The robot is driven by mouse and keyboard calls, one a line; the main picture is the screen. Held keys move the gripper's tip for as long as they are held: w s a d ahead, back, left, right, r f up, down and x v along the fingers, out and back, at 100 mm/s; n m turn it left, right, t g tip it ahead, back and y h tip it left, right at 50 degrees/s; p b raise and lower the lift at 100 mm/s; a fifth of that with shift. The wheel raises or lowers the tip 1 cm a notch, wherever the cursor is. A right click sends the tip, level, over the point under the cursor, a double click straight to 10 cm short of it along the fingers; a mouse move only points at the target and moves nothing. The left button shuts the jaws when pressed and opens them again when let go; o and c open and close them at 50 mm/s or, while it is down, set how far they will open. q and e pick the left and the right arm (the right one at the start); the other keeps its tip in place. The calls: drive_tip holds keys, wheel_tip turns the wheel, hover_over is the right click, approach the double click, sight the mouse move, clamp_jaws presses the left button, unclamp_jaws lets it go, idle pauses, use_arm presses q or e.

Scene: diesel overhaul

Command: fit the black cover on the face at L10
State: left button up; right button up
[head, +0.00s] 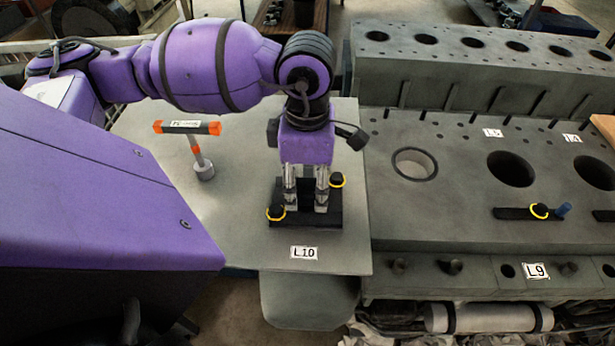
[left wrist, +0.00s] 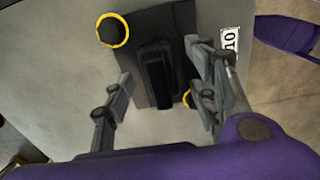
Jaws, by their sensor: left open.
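The black cover (head: 292,217) lies flat on the grey face beside the L10 label (head: 304,253). It also shows in the left wrist view (left wrist: 182,17), with a raised black handle block (left wrist: 158,75) in its middle. Two black knobs with yellow rings, one at the left (head: 276,212) and one at the right (head: 337,180), stand at opposite corners. My left gripper (head: 306,203) points down over the cover, open, with its fingers on either side of the handle block. The wrist view shows a gap on the left finger's side; contact on the other side is unclear. My right gripper is out of view.
A T-handled tool with orange ends (head: 187,128) stands on the grey surface (head: 235,210) left of the cover. The grey engine block (head: 450,215) with round bores is at the right. A black bar (head: 513,213) with a yellow-ringed knob and blue peg lies on it.

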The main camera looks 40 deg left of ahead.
use_arm(q)
wheel_tip(320, 180, up, 12)
idle(0.5)
idle(0.5)
